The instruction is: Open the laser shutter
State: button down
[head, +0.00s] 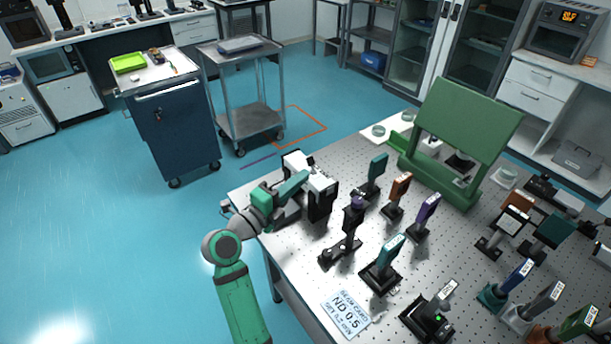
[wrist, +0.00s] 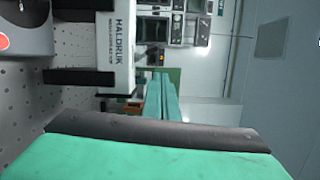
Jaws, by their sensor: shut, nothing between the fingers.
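A white and black laser housing (head: 318,182) stands at the left edge of the optical table (head: 290,255). Its white side with the HALDRUK label (wrist: 122,42) shows in the wrist view. I cannot make out the shutter for certain in either view. My green gripper (head: 302,176) is beside the housing at its left in the head view, partly overlapping it. In the wrist view the two fingers (wrist: 162,98) are together, with nothing between them, just right of the housing. I cannot tell whether they touch it.
Several mounted optics stand right of the laser, including a purple-topped post (head: 352,215) and a teal plate (head: 377,168). A green panel (head: 465,125) stands at the back. An ND 0.5 card (head: 346,313) lies near the front edge.

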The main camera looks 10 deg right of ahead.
jog(key=v, duration=0.5)
jog(key=shift+w+a+r, duration=0.15)
jog(key=shift+a+r, duration=0.2)
jog(key=shift+a, duration=0.2)
jog(key=shift+w+d, duration=0.1)
jog(key=shift+w, duration=0.05)
jog(key=s+d+f+n+t+h, duration=0.1)
jog(key=s+d+f+n+t, duration=0.2)
jog(key=s, duration=0.6)
jog(key=s+d+f+n+t+h, duration=0.1)
jog(key=s+f+n+t, duration=0.2)
jog(key=s, duration=0.6)
jog(key=s+a+f+n+y, duration=0.3)
jog(key=s+f+n+y, duration=0.1)
jog(key=s+n, duration=0.3)
jog(key=s+a+f+n+g+y, duration=0.1)
jog(key=s+a+f+n+y, duration=0.2)
jog(key=s+f+n+y, duration=0.2)
jog(key=s+a+f+n+g+y, duration=0.1)
jog(key=s+a+f+n+y, duration=0.2)
jog(key=s+n+y, duration=0.4)
jog(key=s+f+n, duration=0.1)
jog(key=s+n, duration=0.3)
jog(key=s, duration=0.2)
jog(key=shift+s+a+f, duration=0.2)
jog(key=shift+s+a, duration=0.05)
jog(key=shift+s, duration=0.15)
